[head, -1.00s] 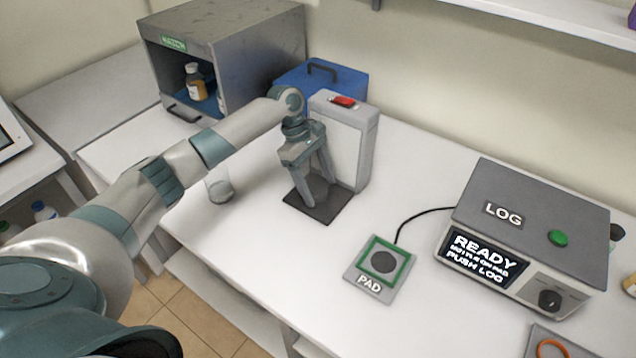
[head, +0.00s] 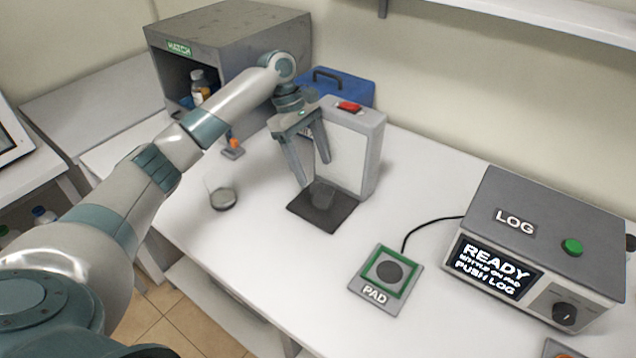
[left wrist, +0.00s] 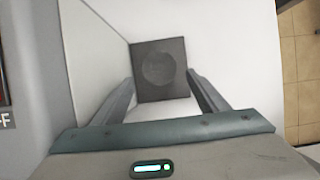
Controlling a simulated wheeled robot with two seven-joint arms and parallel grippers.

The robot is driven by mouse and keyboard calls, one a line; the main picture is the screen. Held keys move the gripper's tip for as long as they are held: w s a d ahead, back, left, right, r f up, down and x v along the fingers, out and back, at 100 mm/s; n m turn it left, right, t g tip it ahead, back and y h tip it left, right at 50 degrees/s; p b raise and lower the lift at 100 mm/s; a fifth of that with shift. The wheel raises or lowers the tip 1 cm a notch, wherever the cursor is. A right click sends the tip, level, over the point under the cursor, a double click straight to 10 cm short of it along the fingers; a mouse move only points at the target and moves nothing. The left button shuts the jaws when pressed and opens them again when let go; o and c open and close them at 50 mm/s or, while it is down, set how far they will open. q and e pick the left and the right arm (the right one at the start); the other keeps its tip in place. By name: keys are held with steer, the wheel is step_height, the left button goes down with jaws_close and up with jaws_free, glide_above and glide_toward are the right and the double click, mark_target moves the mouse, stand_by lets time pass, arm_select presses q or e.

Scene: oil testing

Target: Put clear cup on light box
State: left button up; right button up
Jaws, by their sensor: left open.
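The light box (head: 352,150) is an upright white panel in a grey frame with a red switch on top and a dark square base plate (head: 335,222). A clear cup (head: 321,194) stands upright on that plate, looking dark against it; in the left wrist view the cup (left wrist: 158,68) is a faint round shape on the plate. My left gripper (head: 314,172) is open just above the cup, its fingers pointing down, apart from it as far as I can tell. A second clear cup (head: 222,198) with a greyish bottom stands on the table to the left. My right gripper is not in view.
A grey cabinet (head: 230,40) with bottles and a blue case (head: 345,88) stand behind. The pad (head: 386,271) is cabled to the LOG unit (head: 545,225) at right. A small orange-topped object (head: 233,147) stands near the cabinet.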

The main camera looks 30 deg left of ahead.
arm_select(q)
steer(key=shift+b+v, duration=0.35)
steer(key=shift+v, duration=1.45)
steer(key=shift+s, duration=0.1)
